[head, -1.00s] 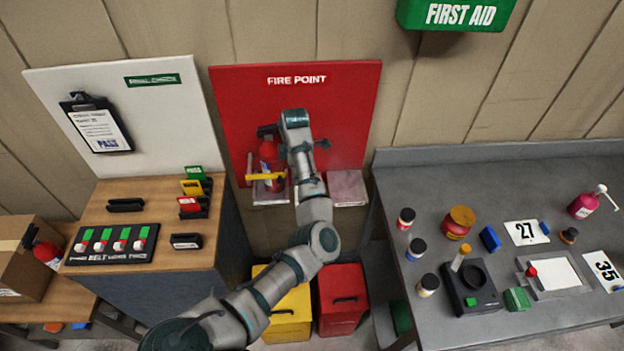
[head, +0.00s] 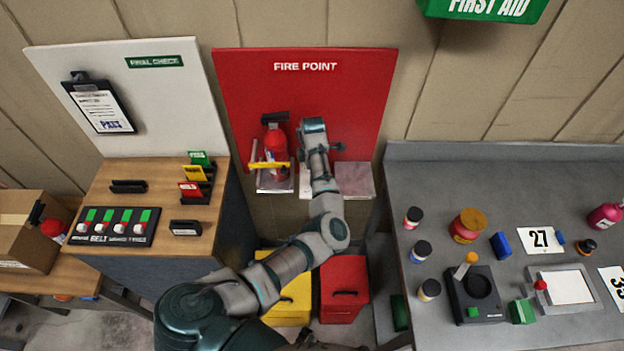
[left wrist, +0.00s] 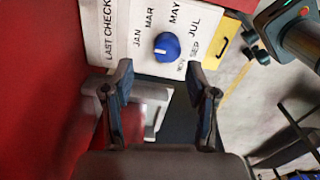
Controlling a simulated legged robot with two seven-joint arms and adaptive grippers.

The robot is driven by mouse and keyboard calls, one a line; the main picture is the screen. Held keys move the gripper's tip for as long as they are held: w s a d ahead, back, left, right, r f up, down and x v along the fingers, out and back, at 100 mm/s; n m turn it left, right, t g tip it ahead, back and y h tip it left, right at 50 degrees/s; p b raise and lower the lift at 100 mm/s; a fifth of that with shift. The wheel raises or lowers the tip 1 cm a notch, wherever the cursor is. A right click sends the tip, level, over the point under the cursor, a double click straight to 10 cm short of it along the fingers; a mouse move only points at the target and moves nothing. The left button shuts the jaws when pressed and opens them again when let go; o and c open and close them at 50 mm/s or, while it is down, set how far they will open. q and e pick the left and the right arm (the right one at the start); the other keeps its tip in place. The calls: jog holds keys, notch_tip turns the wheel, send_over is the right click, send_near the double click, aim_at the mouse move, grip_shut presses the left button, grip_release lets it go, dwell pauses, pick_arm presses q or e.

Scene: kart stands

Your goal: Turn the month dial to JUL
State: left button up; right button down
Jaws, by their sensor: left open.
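The blue month dial (left wrist: 167,46) sits on a white card (left wrist: 107,40) marked LAST CHECK in the left wrist view. Month labels ring it, with JUL (left wrist: 194,28) to its upper right. A white mark shows on the dial's lower left; which month it points at I cannot tell. My left gripper (left wrist: 159,72) is open, its fingertips on either side just below the dial, with nothing between them. In the head view my left gripper (head: 322,145) is in front of the red FIRE POINT board (head: 350,95), and my wrist hides the dial. My right gripper is not in view.
A red extinguisher (head: 275,142) with a yellow bar (head: 268,165) stands close left of my left wrist. A grey tray (head: 354,180) is on its right. Yellow (head: 290,300) and red (head: 343,290) boxes stand below. A cluttered grey bench (head: 440,170) is to the right.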

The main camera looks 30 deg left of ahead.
pick_arm(q)
jog(key=d+f, duration=0.2)
jog(key=f, duration=0.1)
jog(key=shift+f, duration=0.3)
jog(key=shift+d, duration=0.1)
jog(key=shift+a+f, duration=0.15)
jog(key=shift+a, duration=0.3)
jog(key=shift+s+a+f, duration=0.1)
jog(key=shift+a+f, duration=0.05)
jog(key=shift+a, duration=0.35)
jog(key=c, duration=1)
jog(key=shift+s+d, duration=0.1)
grip_shut()
jog(key=shift+d, duration=0.35)
jog(key=shift+w+r, duration=0.2)
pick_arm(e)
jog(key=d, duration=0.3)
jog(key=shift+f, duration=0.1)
